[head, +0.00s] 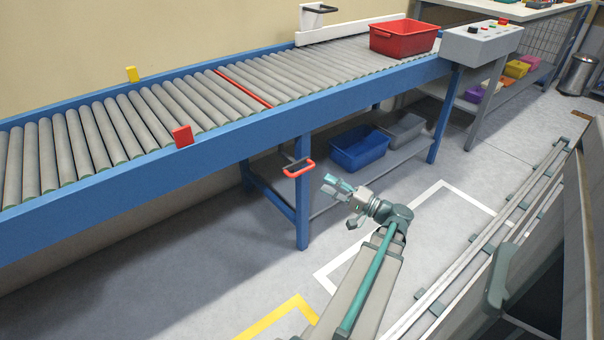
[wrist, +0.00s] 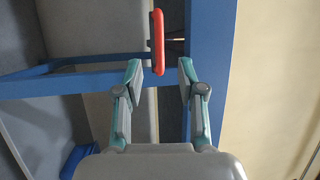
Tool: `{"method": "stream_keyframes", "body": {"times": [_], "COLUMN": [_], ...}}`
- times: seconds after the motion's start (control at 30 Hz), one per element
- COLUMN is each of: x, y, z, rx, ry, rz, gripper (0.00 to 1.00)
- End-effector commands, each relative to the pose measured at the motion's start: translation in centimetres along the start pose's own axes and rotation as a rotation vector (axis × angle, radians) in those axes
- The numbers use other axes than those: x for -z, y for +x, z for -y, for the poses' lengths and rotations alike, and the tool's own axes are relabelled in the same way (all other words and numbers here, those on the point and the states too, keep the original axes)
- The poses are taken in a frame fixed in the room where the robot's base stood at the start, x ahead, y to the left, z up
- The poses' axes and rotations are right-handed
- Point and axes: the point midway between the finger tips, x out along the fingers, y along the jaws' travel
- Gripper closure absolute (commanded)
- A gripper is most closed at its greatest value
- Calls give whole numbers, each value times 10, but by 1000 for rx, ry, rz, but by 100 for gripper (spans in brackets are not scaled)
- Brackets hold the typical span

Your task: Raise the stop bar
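A red bar (head: 243,88), which looks like the stop bar, lies across the conveyor, about level with the roller tops. A red loop handle (head: 298,168) on a dark bracket sticks out under the conveyor's near side rail. My gripper (head: 332,187) is open and empty, a little to the right of and below the handle. In the wrist view, the handle (wrist: 157,40) shows as a red upright bar ahead of my gripper (wrist: 160,72). Its lower end lines up with the gap between the fingers; neither finger seems to touch it.
A blue conveyor leg (head: 302,215) stands just left of my gripper. A red tote (head: 404,38) sits on the rollers at the far end beside a grey control box (head: 480,42). A blue bin (head: 358,148) is on the lower shelf.

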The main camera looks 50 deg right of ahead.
Motion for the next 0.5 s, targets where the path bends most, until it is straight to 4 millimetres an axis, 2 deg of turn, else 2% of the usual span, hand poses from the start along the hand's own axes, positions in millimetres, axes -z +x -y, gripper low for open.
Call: {"method": "stream_keyframes", "body": {"times": [0.5], "x": [-1], "y": [80], "z": [-3], "rx": [-2], "ry": [1], "rz": [2], "gripper": [61]}}
